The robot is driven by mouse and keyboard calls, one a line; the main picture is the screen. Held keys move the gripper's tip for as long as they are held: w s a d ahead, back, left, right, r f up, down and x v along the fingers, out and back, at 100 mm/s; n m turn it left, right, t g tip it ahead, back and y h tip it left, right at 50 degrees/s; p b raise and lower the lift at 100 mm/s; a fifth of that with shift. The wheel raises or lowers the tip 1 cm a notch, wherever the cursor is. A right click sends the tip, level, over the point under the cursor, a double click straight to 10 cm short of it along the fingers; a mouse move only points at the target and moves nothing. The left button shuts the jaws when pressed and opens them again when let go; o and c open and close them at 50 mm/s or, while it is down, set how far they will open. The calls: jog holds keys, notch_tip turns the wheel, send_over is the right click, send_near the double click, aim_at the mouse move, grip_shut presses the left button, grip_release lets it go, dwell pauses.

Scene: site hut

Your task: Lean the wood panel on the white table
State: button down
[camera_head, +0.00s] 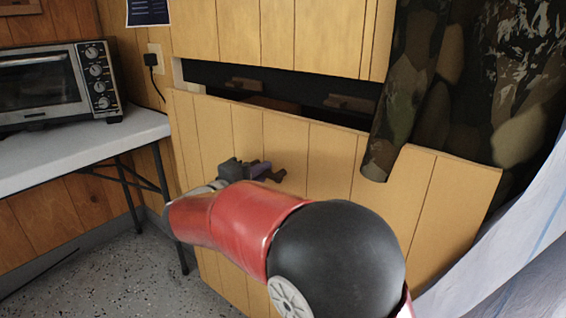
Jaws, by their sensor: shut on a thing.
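The wood panel (330,150) is a large, light yellow board with vertical grooves. It stands tilted in the middle and right of the view, in front of a dark opening in the wall. My gripper (266,172) is at the panel's upper left face, shut on the panel, seemingly at a small dark grip there. The fingertips are small and partly hidden, so the exact contact is unclear. My red and black arm covers the panel's lower middle. The white table (140,131) is at the left, close to the panel's left edge.
A toaster oven (50,85) stands on the white table, whose dark folding legs (155,180) reach the speckled floor (110,265). A camouflage cloth (405,85) hangs over the panel's top edge area at the right. Pale sheeting (510,265) fills the lower right.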

jog(key=shift+s+r, duration=0.1)
jog(key=shift+r, duration=0.1)
jog(key=shift+s+a+r+b, duration=0.2)
jog(key=shift+s+a+b, duration=0.15)
jog(key=shift+s, duration=0.4)
jog(key=shift+s+a+r+b, duration=0.2)
jog(key=shift+s+a, duration=0.1)
jog(key=shift+s, duration=0.45)
